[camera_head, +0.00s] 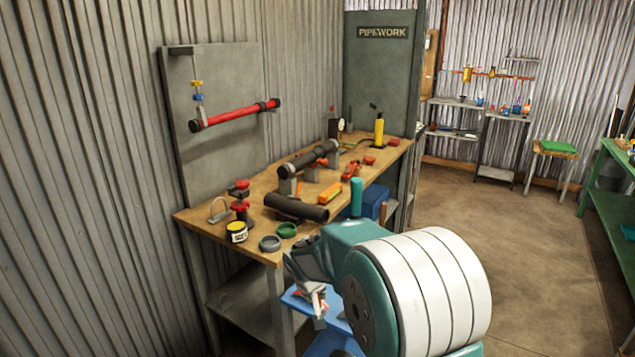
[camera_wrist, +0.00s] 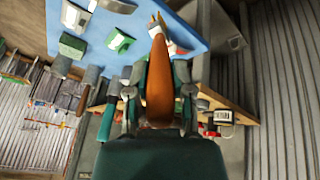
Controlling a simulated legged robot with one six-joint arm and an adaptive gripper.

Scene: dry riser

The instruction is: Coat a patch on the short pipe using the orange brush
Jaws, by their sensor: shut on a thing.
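My gripper (camera_wrist: 158,88) is shut on the orange brush (camera_wrist: 160,85), which stands out between its fingers with its tip towards the top of the wrist view. In the head view my gripper (camera_head: 318,302) hangs low in front of the bench's near end, below the top; the brush is hard to make out there. A short dark pipe (camera_head: 295,208) lies at the bench's front edge, apart from my gripper. A longer dark pipe (camera_head: 312,158) rests on supports behind it. A yellow and black tin (camera_head: 236,232) stands at the bench's near left corner.
The wooden bench (camera_head: 205,217) also bears a grey ring (camera_head: 270,243), a green ring (camera_head: 287,230) and a red valve (camera_head: 240,205). A blue surface (camera_head: 297,300) lies below my gripper. A red pipe (camera_head: 235,116) hangs on the wall board. The floor at right is clear.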

